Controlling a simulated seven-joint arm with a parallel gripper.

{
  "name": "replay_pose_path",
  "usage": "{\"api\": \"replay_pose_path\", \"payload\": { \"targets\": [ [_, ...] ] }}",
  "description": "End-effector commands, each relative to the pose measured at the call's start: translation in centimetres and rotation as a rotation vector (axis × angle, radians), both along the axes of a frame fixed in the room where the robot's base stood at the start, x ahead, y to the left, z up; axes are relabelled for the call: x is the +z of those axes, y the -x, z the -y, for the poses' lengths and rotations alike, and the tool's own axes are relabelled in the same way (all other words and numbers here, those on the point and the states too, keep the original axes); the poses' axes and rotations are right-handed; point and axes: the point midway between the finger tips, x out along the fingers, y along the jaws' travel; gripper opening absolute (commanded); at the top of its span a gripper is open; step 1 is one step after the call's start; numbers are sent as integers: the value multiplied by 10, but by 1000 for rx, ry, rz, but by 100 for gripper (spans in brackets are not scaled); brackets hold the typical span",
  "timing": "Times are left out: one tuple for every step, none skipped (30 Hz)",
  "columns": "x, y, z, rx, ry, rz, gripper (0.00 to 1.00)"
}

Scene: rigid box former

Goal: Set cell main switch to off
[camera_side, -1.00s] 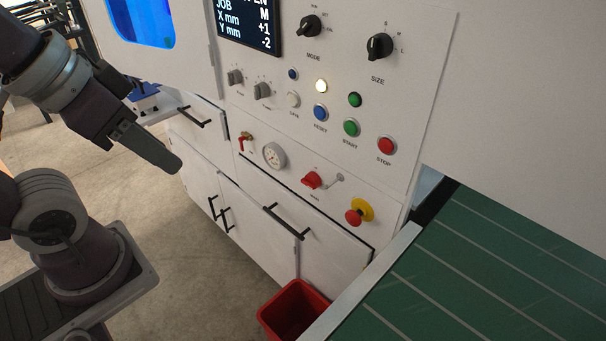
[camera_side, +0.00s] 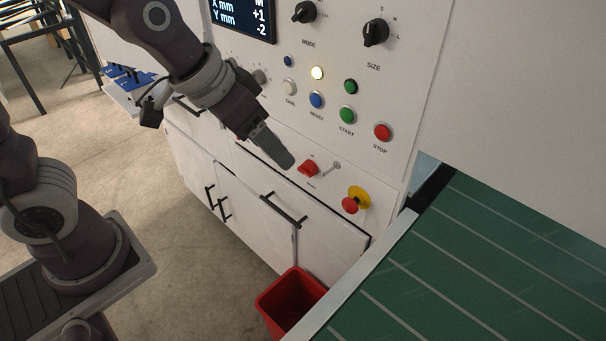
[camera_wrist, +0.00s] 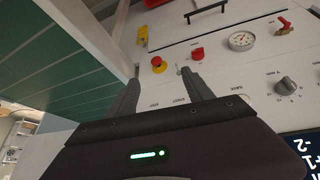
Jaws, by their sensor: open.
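The main switch is a red rotary handle (camera_side: 308,168) on the lower white panel, with a small grey hasp or key piece to its right. In the wrist view the red switch (camera_wrist: 197,54) shows just beyond my fingertips. My gripper (camera_side: 286,163) is just left of the switch in the side view, apart from it as far as I can tell. In the wrist view my gripper (camera_wrist: 160,80) has its two fingers spread with nothing between them. The switch's exact handle angle is too small to read.
A red emergency button (camera_side: 351,204) on a yellow base is right of the switch. Push buttons, including a red stop button (camera_side: 382,132), sit above. A gauge (camera_wrist: 241,41) and red valve (camera_wrist: 284,26) are nearby. A green conveyor (camera_side: 450,260) and red bin (camera_side: 290,300) are close.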

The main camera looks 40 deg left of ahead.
Motion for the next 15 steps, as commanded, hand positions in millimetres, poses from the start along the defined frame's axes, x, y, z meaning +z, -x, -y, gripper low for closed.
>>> {"api": "replay_pose_path", "payload": {
  "targets": [
    [-31, -18, 6, -15, -40, -19, 60],
    [-50, -31, 8, -18, -75, -13, 60],
    [-75, -45, 7, -25, -135, -6, 60],
    [-95, -53, 5, -32, -188, 3, 60],
    [-116, -61, 1, -41, -251, 13, 60],
    [-141, -69, -6, -60, -344, 29, 60],
    [-160, -73, -14, -78, -423, 44, 60],
    [-177, -77, -22, -102, -509, 61, 60],
    [-196, -80, -34, -143, -630, 88, 60],
    [-209, -82, -44, -180, -729, 112, 60],
    [-219, -84, -53, -223, -832, 140, 60],
    [-229, -85, -65, -287, -973, 183, 60],
    [-234, -87, -73, -343, -1081, 219, 60],
    [-236, -88, -79, -403, -1190, 259, 60],
    [-237, -89, -84, -488, -1328, 314, 60]
  ]
}}
